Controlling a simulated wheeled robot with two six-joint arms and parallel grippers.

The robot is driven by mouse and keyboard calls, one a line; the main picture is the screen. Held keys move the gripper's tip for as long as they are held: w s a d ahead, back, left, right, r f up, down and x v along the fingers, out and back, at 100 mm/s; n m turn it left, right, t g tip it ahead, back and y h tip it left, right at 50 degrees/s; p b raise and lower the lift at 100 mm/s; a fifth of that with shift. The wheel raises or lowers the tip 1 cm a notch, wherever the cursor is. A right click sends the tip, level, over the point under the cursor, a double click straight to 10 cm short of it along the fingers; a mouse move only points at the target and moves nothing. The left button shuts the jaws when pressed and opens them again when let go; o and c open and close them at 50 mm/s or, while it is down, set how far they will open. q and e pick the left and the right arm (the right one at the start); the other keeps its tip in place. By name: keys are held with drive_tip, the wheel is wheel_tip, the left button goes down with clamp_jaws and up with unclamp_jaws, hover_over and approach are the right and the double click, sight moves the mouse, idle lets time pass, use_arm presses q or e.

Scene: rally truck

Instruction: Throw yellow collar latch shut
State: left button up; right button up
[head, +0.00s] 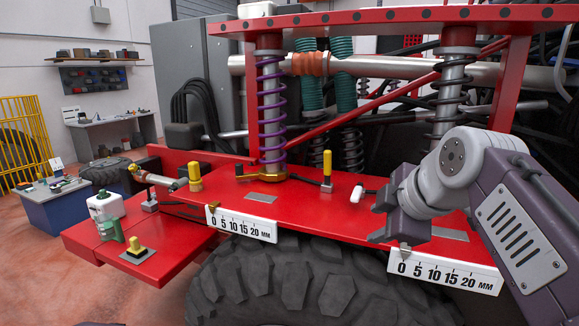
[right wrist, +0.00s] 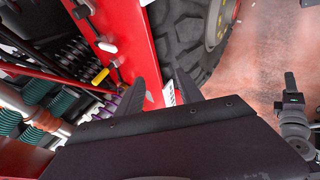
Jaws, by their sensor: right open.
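A yellow-topped upright lever (head: 327,165) stands on the red beam, right of the purple spring (head: 271,105). A gold-yellow collar (head: 262,177) rings the foot of that spring, and a thin dark rod runs from it towards the lever. I cannot tell whether the latch is fully thrown. In the right wrist view the yellow lever top (right wrist: 100,76) shows left of the fingers. My right gripper (head: 378,220) is open and empty at the beam's front edge, to the right of and nearer than the lever, apart from it. My left gripper is not in view.
A white-tipped lever (head: 357,194) stands between the yellow lever and my right gripper. Scale plates (head: 242,223) hang on the beam's front edge above the big tyre (head: 310,280). A second spring post (head: 450,90) rises behind my right arm. Red side deck (head: 165,265) holds small fittings.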

wheel_tip(320, 180, down, 7)
drive_tip(key=w+g, duration=0.2)
drive_tip(key=w, duration=0.1)
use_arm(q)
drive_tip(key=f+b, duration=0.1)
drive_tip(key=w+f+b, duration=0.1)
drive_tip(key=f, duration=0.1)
use_arm(e)
drive_tip(key=s+f+m+g, duration=0.1)
drive_tip(key=s+f+m, duration=0.4)
drive_tip(key=f, duration=0.6)
drive_tip(key=s+f+m+g+h, duration=0.1)
drive_tip(key=s+f+m, duration=0.4)
drive_tip(key=f, duration=0.6)
drive_tip(key=s+d+f+m+g, duration=0.1)
drive_tip(key=s+f+m+g, duration=0.2)
drive_tip(key=s+f+m, duration=0.3)
wheel_tip(320, 180, down, 6)
drive_tip(key=shift+r, duration=0.1)
